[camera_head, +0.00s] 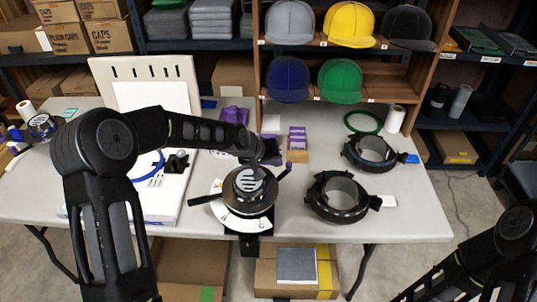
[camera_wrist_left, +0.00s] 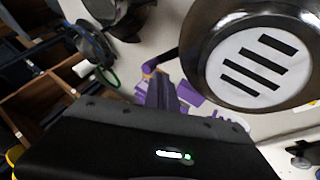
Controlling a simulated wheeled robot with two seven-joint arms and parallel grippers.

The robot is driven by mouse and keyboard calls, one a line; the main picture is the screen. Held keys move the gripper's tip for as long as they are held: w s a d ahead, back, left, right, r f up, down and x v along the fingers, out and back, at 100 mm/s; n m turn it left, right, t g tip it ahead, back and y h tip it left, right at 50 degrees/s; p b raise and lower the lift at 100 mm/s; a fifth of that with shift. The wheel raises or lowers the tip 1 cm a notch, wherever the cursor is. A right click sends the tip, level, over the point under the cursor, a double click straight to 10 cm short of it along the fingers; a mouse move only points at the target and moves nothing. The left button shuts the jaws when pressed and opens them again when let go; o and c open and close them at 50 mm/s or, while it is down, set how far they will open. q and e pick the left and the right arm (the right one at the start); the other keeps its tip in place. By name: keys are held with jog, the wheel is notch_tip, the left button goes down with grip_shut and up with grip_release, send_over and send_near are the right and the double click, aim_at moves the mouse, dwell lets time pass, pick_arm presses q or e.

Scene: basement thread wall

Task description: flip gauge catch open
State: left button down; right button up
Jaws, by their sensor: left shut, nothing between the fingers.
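The gauge (camera_head: 248,190) stands at the table's front edge, with a round metal drum, a striped white top face and a white dial plate below. In the left wrist view its striped face (camera_wrist_left: 252,67) fills the upper right. I cannot tell whether this is the catch. My left gripper (camera_head: 270,155) is shut and empty, just behind the drum; contact is unclear. My right arm shows at bottom right, its gripper out of view.
Two black ring hoops (camera_head: 338,197) (camera_head: 370,153) lie to the right on the table (camera_head: 420,218). Purple blocks (camera_head: 297,137) stand behind the gauge. A white board (camera_head: 150,85) stands at left, and a cap shelf (camera_head: 385,75) rises behind.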

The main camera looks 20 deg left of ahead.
pick_arm(q)
jog(key=shift+x, duration=0.95)
jog(key=shift+d+m+h+b, duration=0.2)
jog(key=shift+m+h+b, duration=0.1)
jog(key=shift+m+b, duration=0.3)
jog(key=m, duration=0.1)
jog(key=m+g+h+b, duration=0.1)
jog(key=shift+s+d+f+m, duration=0.1)
jog(key=shift+d+f+m, duration=0.1)
jog(key=shift+d+m, duration=0.15)
jog(key=m+g, duration=0.1)
jog(key=d+m+g+b, duration=0.1)
jog(key=m, duration=0.1)
jog(key=s+m+g, duration=0.1)
jog(key=m, duration=0.1)
jog(key=shift+s+d+h+b, duration=0.1)
jog(key=shift+d+h+b, duration=0.3)
jog(key=shift+a, duration=0.15)
jog(key=shift+a, duration=0.75)
